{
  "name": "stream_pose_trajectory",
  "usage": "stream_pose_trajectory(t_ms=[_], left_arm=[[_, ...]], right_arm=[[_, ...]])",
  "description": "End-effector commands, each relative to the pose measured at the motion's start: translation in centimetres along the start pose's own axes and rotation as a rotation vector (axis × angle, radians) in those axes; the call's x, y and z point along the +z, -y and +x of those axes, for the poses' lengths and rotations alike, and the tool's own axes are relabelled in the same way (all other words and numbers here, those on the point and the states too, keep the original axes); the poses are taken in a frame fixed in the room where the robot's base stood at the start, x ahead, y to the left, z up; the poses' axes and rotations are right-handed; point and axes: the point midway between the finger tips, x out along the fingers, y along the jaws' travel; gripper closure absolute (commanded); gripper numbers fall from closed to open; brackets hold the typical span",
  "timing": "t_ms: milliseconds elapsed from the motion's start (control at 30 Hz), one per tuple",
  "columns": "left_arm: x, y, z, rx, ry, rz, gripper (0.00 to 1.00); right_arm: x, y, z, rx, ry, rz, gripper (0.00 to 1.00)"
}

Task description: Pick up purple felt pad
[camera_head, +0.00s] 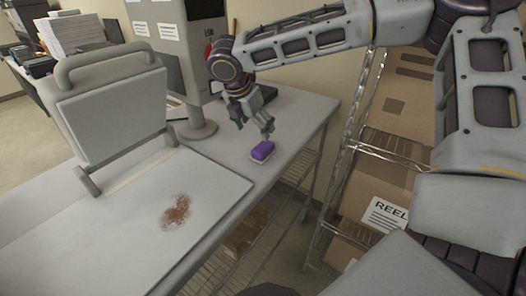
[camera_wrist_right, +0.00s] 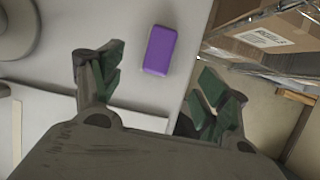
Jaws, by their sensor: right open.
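The purple felt pad (camera_head: 262,151) lies on the grey table near its right edge in the head view. It is a small purple block with a pale layer under it. In the right wrist view the purple pad (camera_wrist_right: 160,50) lies beyond the fingertips, between their lines. My right gripper (camera_head: 252,120) is open and empty, just behind and above the pad. Its two green-lined fingers (camera_wrist_right: 158,82) stand wide apart in the wrist view, and neither is seen touching the pad. My left gripper is not in view.
A laminator-like machine with a raised lid (camera_head: 115,115) and a flat plate (camera_head: 130,215) bearing a brown stain (camera_head: 176,212) stands left of the pad. A grey post base (camera_head: 197,131) is behind. A wire rack with cardboard boxes (camera_head: 375,195) stands to the right, past the table edge.

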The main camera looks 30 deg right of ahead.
Motion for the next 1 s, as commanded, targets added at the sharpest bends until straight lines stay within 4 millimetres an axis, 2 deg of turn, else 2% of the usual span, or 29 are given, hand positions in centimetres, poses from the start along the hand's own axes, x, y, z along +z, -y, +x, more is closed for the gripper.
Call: stream_pose_trajectory(t_ms=[400, 567, 1000], left_arm=[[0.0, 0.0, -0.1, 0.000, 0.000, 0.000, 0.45], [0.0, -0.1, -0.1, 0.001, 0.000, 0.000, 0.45], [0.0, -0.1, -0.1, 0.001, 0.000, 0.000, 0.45]], right_arm=[[0.0, 0.1, 5.3, -0.002, -0.001, 0.000, 0.25], [0.0, 0.0, 6.0, 0.000, 0.000, 0.000, 0.25], [0.0, 0.0, 6.4, -0.001, 0.000, 0.000, 0.25]])
